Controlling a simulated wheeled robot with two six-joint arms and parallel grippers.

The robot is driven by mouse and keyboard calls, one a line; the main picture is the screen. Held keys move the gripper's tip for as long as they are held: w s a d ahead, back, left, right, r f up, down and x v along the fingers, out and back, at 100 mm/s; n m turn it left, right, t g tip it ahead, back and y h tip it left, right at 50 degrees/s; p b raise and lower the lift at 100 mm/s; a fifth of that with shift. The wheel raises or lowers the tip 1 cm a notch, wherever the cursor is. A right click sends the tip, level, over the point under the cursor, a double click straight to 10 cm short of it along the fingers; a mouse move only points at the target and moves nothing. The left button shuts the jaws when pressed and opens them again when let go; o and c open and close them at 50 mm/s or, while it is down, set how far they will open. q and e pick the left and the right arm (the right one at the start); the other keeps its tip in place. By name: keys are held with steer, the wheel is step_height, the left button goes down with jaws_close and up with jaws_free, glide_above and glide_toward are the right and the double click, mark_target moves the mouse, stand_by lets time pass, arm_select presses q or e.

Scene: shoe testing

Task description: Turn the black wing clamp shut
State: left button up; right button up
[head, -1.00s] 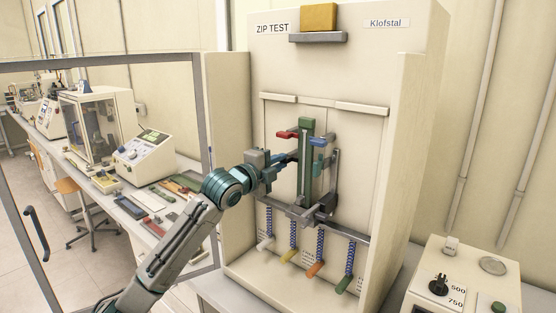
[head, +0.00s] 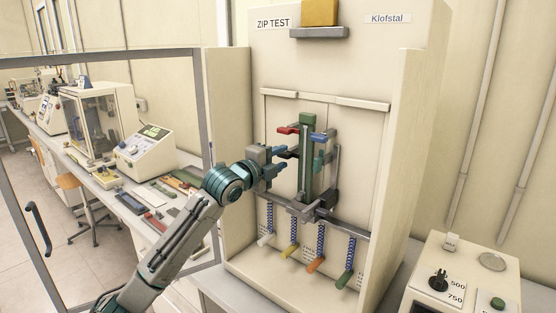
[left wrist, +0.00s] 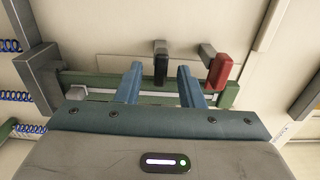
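The black wing clamp (head: 288,154) is on the left side of the upright green rail (head: 306,160), below the red wing clamp (head: 288,130). It sticks out leftward like the red one. In the left wrist view the black clamp (left wrist: 161,62) shows between and beyond my fingertips, with the red clamp (left wrist: 220,72) to its right. My left gripper (head: 280,161) is open and empty, just left of the black clamp, and appears apart from it. Its two blue fingers (left wrist: 158,80) are spread in the left wrist view. My right gripper is not in view.
A blue wing clamp (head: 322,136) and a teal one (head: 320,160) are on the rail's right side. Below are a grey crossbar (head: 345,225) and several springs with coloured grips. A control box (head: 455,280) stands at lower right. A frame post (head: 205,150) is near my left arm.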

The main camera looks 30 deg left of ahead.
arm_select(q)
steer(key=shift+s, duration=0.1)
steer(key=s+b, duration=0.9)
steer(key=s, duration=0.1)
steer(key=shift+s+a, duration=0.3)
steer(key=shift+a, duration=0.1)
stand_by(0.7)
